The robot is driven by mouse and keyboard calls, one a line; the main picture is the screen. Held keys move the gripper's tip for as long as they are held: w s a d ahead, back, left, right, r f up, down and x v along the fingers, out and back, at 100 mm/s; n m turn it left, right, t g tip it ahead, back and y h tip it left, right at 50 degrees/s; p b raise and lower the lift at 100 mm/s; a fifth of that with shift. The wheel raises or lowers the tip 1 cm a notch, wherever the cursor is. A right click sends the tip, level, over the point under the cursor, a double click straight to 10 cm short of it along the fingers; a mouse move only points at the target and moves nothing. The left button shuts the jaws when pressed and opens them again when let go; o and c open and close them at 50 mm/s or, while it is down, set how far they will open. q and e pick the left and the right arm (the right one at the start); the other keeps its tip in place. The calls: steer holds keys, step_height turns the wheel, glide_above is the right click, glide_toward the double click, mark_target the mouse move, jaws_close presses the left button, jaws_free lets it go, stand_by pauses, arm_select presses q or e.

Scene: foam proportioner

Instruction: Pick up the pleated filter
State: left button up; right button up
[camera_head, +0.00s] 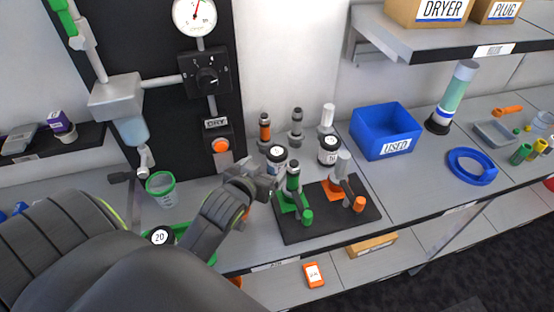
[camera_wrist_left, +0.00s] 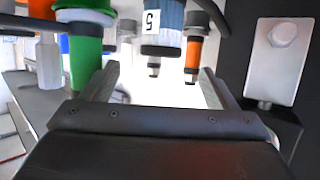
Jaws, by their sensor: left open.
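A blue ribbed cylinder (camera_wrist_left: 170,22) with a white label reading 5 shows in the left wrist view, which looks upside down; it looks like the pleated filter. In the head view a black-capped cartridge (camera_head: 277,156) with a round white label stands just beyond my left gripper (camera_head: 268,184), partly hidden by it. In the wrist view my left gripper (camera_wrist_left: 158,85) is open, with nothing between its fingers. The ribbed cylinder is ahead of the gap, apart from the fingers. My right gripper is not in view.
A green holder (camera_head: 290,190) and an orange holder (camera_head: 342,186) stand on a black mat (camera_head: 325,225) close to my gripper. Another black-capped cartridge (camera_head: 328,150) stands behind. A blue USED bin (camera_head: 385,128) is to the right. A clear cup (camera_head: 162,190) is to the left.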

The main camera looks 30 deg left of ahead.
mark_target(279, 152)
arm_select(q)
steer(key=x, duration=1.1)
steer(key=shift+w+a+f+p, duration=0.15)
steer(key=shift+w+f+p, duration=0.05)
steer(key=shift+p, duration=0.15)
steer(key=c, duration=1.1)
